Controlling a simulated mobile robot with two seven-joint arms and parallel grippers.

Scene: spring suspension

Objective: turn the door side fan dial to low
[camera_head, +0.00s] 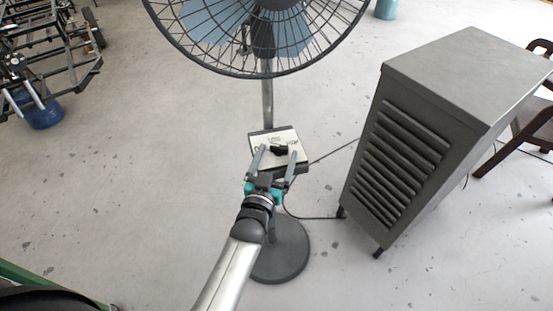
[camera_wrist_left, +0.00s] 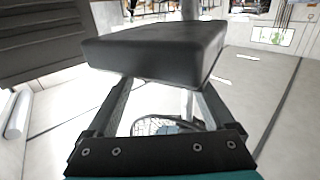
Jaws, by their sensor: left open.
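The fan (camera_head: 262,30) stands upright, with a control box (camera_head: 256,140) on its pole. The box has a pale, labelled face with a black dial (camera_head: 279,150) near its middle. The dial's exact setting is too small to read. My left gripper (camera_head: 279,151) is open, its two fingers pointing at the box, one on each side of the dial in the head view. I cannot tell whether they touch it. In the left wrist view, a dark block (camera_wrist_left: 155,48), seemingly the box, hides the fingertips, and the dial does not show. My right gripper is out of view.
A grey louvred cabinet (camera_head: 440,85) stands to the right of the fan, with a dark cable on the floor between them. The fan's round base (camera_head: 290,262) is below my left wrist. A metal frame (camera_head: 50,60) is at upper left.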

